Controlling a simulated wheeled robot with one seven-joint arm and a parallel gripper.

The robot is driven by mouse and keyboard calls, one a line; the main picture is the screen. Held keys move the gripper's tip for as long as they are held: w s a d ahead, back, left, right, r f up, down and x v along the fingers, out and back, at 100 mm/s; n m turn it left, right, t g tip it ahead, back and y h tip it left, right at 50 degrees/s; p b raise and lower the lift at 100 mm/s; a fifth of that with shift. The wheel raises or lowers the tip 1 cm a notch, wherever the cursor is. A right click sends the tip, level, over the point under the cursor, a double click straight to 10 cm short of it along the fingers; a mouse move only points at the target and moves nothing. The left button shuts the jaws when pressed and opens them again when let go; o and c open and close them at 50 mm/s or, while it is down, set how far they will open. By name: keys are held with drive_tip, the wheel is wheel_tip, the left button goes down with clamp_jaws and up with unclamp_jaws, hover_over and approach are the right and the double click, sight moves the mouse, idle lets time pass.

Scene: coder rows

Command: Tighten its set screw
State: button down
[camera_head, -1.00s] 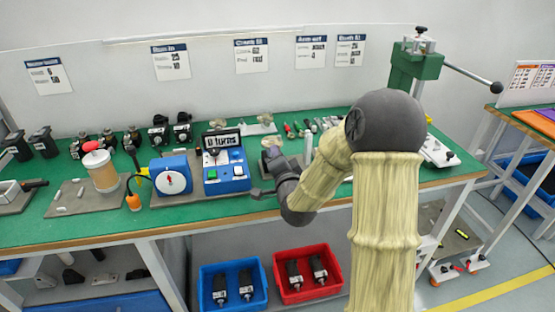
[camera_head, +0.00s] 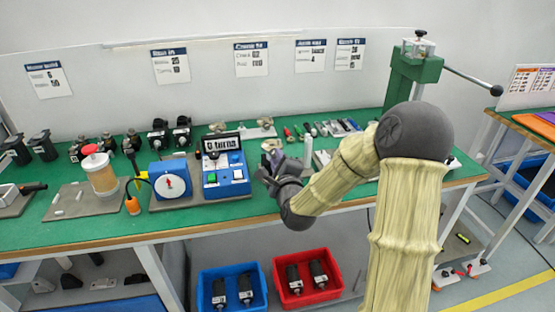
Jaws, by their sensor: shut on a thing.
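My gripper (camera_head: 273,165) is above the front part of the green bench, just right of the blue box with the "0 turns" display (camera_head: 222,145). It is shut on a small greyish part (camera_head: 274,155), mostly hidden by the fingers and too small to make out. No set screw can be made out. A blue box with a round white dial and red pointer (camera_head: 173,184) stands left of the display box.
Several dark motor-like parts (camera_head: 158,136) stand along the back left. A jar with a red knob (camera_head: 97,170) and an orange-tipped tool (camera_head: 132,204) are at left. A green press (camera_head: 412,72) stands at right. Blue (camera_head: 232,288) and red (camera_head: 306,278) bins sit below. Bare bench (camera_head: 220,215) shows in front.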

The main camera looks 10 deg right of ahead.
drive_tip(key=m+p, duration=0.1)
drive_tip(key=m, duration=0.3)
drive_tip(key=shift+f+m, duration=0.15)
drive_tip(key=shift+m, duration=0.15)
idle(0.4)
drive_tip(key=c, duration=1.3)
unclamp_jaws()
drive_tip(key=shift+s, duration=0.1)
